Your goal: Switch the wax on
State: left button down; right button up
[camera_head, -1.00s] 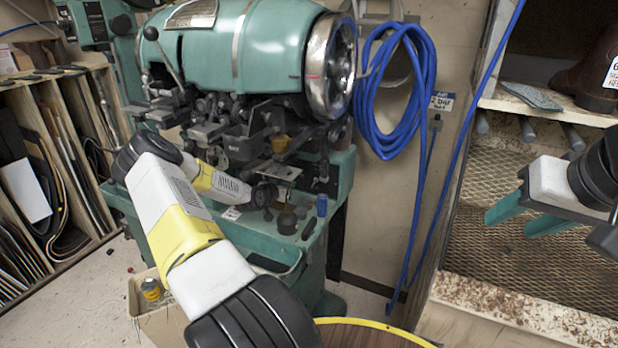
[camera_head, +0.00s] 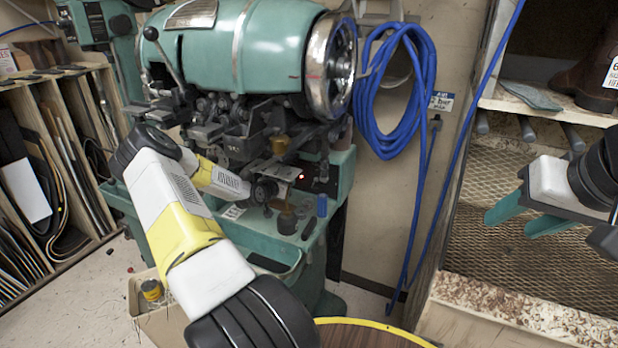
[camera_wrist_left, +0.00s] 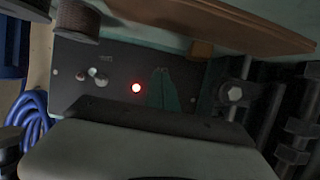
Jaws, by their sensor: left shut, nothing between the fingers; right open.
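A dark switch panel (camera_wrist_left: 115,100) on the green stitching machine (camera_head: 245,50) shows in the left wrist view. It bears a small silver toggle (camera_wrist_left: 100,80), a knob-like part beside it and a glowing red lamp (camera_wrist_left: 136,88). My left gripper (camera_wrist_left: 163,92) is shut and empty, its green fingers together in front of the panel, right of the lamp. I cannot tell whether the fingertips touch the panel. In the head view the left arm reaches to the machine's front and its fingers are mostly hidden. My right gripper (camera_head: 524,218) is open and empty at the right.
A machine shelf below the head holds small pots and a blue bottle (camera_head: 321,205). A blue hose coil (camera_head: 398,90) hangs on the wall. A shelf with a brown boot (camera_head: 590,70) and a mesh-backed bay stand near my right arm. Leather racks stand left.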

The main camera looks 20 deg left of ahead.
pick_arm(q)
jog(key=shift+f, duration=0.1)
jog(key=shift+f, duration=0.5)
jog(key=shift+v, duration=5)
